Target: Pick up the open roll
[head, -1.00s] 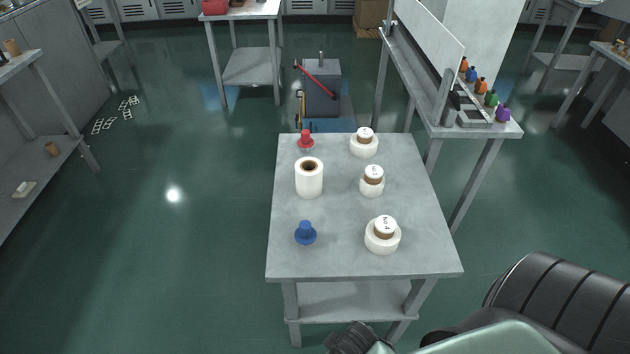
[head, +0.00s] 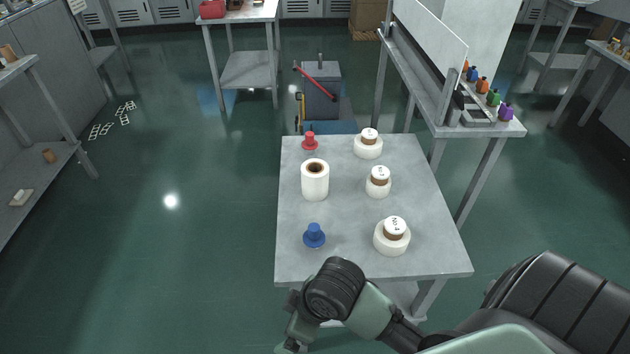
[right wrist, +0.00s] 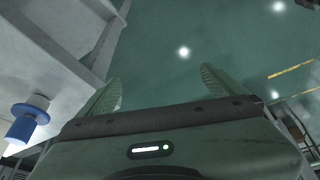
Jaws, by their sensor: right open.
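The open roll (head: 315,182) is a white upright cylinder with a brown core open at its top. It stands on the left part of the grey table (head: 345,225), between a red plug (head: 310,142) behind it and a blue plug (head: 314,236) in front. My right arm reaches in at the lower right of the head view, its wrist low at the table's front edge, apart from the roll. In the right wrist view my right gripper (right wrist: 158,85) has its two fingers spread with only floor between them. The blue plug shows at the left there (right wrist: 28,120). My left gripper is not in view.
Three white rolls with brown cores and labelled tops stand along the table's right side: back (head: 368,147), middle (head: 378,183) and front (head: 392,236). A bench (head: 480,130) with coloured bottles stands behind right.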

